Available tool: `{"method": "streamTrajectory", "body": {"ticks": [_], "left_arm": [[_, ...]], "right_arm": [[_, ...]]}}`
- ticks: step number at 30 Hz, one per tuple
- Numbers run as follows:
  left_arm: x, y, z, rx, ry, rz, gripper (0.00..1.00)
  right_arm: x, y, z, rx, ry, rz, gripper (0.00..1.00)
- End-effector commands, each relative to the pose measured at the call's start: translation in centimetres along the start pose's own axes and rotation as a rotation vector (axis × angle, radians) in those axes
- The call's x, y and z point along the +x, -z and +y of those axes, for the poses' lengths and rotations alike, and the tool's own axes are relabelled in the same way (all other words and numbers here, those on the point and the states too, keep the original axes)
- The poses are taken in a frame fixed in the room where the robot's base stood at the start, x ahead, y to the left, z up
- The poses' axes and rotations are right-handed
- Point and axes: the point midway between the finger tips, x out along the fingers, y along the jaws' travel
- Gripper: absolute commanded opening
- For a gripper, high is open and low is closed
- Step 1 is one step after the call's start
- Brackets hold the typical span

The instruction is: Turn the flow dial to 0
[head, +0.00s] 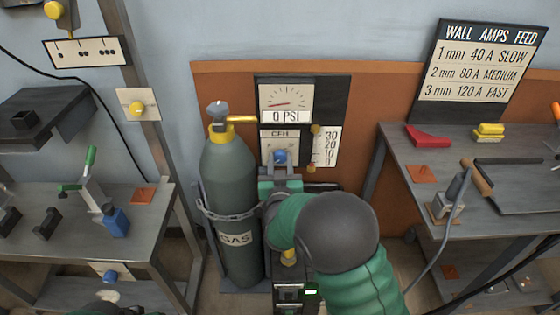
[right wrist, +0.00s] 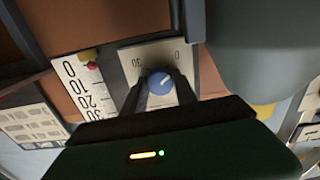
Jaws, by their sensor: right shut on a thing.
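The blue flow dial (head: 281,157) sits on a pale CFH plate (head: 279,139) under the gauge. In the right wrist view the dial (right wrist: 160,83) is between the two dark fingers of my right gripper (right wrist: 158,88), which is shut on it. That view is turned over: 30 is at the plate's upper left and 0 at its upper right. A pale mark on the dial seems to point up and right, toward the 0 side. The flow scale (head: 327,147) reads 30 to 0; in the wrist view a red ball (right wrist: 92,66) is near its 0 end.
A grey gas cylinder (head: 232,185) with a brass valve stands chained left of the dial. The gauge (head: 285,101) above reads 0 PSI. A left bench (head: 40,195) holds clamps, and a right bench (head: 500,220) holds a torch and a red piece.

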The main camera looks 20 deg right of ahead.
Motion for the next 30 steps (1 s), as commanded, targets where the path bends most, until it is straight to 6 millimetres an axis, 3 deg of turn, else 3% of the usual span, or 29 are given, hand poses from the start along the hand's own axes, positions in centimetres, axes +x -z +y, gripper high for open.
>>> {"method": "streamTrajectory", "body": {"ticks": [4,9,18,19,23,30], "left_arm": [[-0.1,0.0,0.0,0.000,0.000,0.000,0.00],[-2.1,0.5,0.0,0.000,0.000,0.000,0.00],[-1.9,0.4,0.0,0.000,0.000,0.000,0.00],[-1.9,0.4,0.0,0.000,0.000,0.000,0.00],[-1.9,0.4,0.0,0.000,0.000,0.000,0.00],[-1.9,0.4,0.0,0.000,0.000,0.000,0.00]], "right_arm": [[0.0,0.1,0.0,-0.005,0.000,0.000,0.00],[0.0,0.4,0.0,-0.140,0.001,-0.002,0.00],[-0.1,0.0,-0.1,-0.173,0.001,0.000,0.00],[-0.1,0.0,-0.1,-0.173,0.001,0.000,0.38],[-0.1,0.0,-0.1,-0.172,0.001,0.000,0.55],[0.0,0.0,-0.1,-0.171,0.001,0.000,0.56]]}}
